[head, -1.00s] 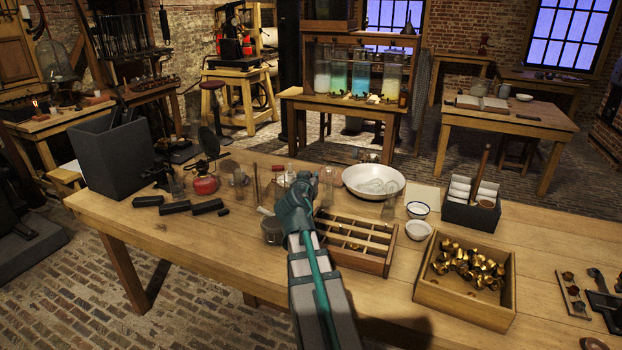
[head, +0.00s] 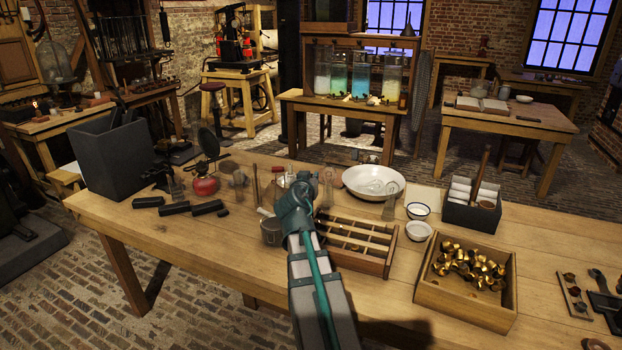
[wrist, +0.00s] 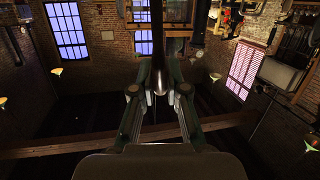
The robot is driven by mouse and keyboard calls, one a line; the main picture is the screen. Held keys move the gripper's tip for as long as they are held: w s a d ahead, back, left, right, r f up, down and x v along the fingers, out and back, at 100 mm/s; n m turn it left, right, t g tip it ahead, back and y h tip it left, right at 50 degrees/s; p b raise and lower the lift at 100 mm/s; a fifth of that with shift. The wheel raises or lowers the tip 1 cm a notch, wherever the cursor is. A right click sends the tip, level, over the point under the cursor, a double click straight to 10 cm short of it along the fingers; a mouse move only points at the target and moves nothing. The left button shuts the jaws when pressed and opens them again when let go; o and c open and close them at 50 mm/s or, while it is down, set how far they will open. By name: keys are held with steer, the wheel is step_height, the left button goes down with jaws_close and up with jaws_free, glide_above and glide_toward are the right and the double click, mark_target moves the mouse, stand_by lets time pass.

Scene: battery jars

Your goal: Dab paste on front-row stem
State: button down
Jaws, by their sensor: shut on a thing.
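My gripper (wrist: 160,88) is shut on a thin dark rod (wrist: 158,45) in the wrist view. Only part of the rod shows between the fingers, so I cannot tell what tool it is. In the head view my wrist covers the fingers, above the table between a grey metal pot (head: 271,231) and a compartmented wooden rack (head: 376,262). I cannot make out any paste or tell which stem is the front-row one. Small glass pieces stand near my wrist, partly hidden by it.
A white basin (head: 360,174) lies behind the rack, with a glass jar (head: 390,206) beside it. Two small white bowls (head: 418,231) stand to its right. A wooden box (head: 430,287) of brass caps is at the right.

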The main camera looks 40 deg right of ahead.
steer(key=shift+f+b, duration=0.35)
steer(key=shift+b, duration=0.1)
stand_by(0.6)
steer(key=shift+r, duration=0.1)
stand_by(0.8)
steer(key=shift+r+p, duration=1.3)
steer(key=shift+r, duration=1.1)
steer(key=shift+w, duration=0.1)
steer(key=w+a+f+n+t+y, duration=0.1)
steer(key=w+a+n+t+y, duration=0.1)
steer(key=a, duration=1.1)
steer(key=w+a+f+n+t+y, duration=0.2)
steer(key=w+a+n+y, duration=0.2)
steer(key=a, duration=0.9)
steer(key=w+a+f+n+t+y, duration=0.2)
steer(key=w+a+n+y, duration=0.2)
steer(key=a, duration=1)
steer(key=shift+y, duration=1.2)
steer(key=shift+w, duration=0.15)
